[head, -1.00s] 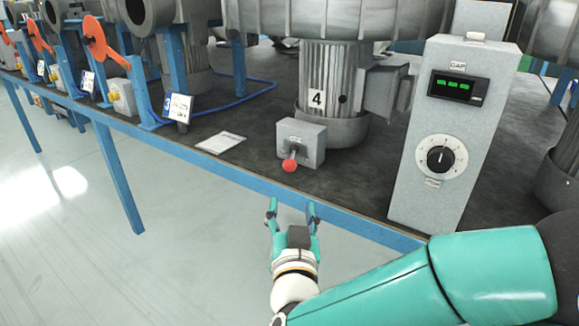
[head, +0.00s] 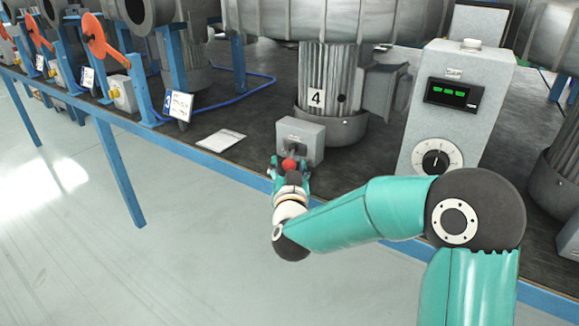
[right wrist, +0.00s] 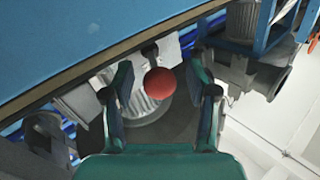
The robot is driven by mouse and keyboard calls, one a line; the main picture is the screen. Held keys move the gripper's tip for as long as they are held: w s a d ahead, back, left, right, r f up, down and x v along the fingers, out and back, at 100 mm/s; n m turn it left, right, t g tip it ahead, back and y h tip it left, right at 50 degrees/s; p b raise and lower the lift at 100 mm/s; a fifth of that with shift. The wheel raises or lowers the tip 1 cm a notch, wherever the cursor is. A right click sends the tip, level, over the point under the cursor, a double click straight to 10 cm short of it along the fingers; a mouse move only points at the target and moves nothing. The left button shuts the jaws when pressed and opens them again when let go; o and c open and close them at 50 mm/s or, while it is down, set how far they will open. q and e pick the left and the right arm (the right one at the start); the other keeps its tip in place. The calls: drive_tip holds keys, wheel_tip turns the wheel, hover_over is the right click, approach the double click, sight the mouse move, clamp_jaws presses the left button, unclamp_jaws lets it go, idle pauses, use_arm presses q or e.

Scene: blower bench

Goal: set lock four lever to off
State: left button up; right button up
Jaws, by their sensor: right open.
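The lock four lever has a red ball knob (head: 289,164) on a small grey box (head: 301,135) in front of the motor marked 4 (head: 316,97). The lever points out toward the bench's front edge. My right gripper (head: 290,167) is open at the knob, one finger on each side. In the right wrist view the red knob (right wrist: 160,83) lies between the two open fingers of the right gripper (right wrist: 160,76), with visible gaps on both sides. The off marking is not readable. My left gripper is not in view.
A grey cabinet with a green display (head: 453,92) and a black dial (head: 435,160) stands right of the lever box. A flat white sheet (head: 221,139) lies left of it. The blue bench edge (head: 225,168) runs below, with open floor in front.

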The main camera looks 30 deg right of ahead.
drive_tip(key=shift+w, duration=0.1)
clamp_jaws()
idle(0.3)
drive_tip(key=shift+d, duration=0.25)
